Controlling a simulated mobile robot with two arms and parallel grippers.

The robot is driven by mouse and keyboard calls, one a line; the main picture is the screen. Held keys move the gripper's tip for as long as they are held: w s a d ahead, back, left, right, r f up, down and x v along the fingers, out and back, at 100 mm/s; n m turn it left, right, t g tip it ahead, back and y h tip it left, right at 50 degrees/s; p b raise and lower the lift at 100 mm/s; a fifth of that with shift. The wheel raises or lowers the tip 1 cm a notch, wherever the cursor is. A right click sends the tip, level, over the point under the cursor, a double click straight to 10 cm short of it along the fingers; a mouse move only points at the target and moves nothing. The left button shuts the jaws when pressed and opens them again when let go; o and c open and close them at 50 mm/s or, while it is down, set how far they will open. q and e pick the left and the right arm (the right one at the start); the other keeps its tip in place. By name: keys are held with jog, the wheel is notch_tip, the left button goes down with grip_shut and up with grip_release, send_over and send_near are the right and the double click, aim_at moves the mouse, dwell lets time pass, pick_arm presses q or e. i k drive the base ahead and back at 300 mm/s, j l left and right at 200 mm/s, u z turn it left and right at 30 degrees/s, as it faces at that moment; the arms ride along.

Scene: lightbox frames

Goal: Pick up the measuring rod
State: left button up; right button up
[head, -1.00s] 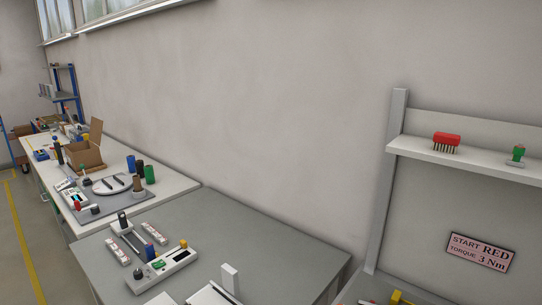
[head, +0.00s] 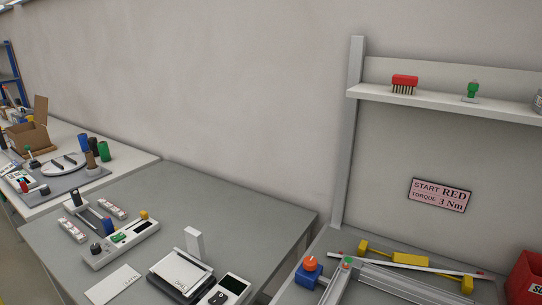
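A long thin pale rod (head: 385,262) with small red marks near its ends lies at the lower right, above an aluminium profile frame (head: 350,285). It may be the measuring rod, but I cannot tell for sure. A yellow piece with yellow blocks (head: 410,259) lies close by and crosses it. Neither of my grippers shows in the head view.
A blue box with an orange-red knob (head: 309,270) stands left of the frame; a red bin (head: 526,280) is at the right edge. A shelf (head: 440,104) holds a red brush and a green figure. The grey table (head: 230,205) left holds devices and a scale.

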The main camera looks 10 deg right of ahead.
aim_at(418, 262)
jog(key=z, duration=1.25)
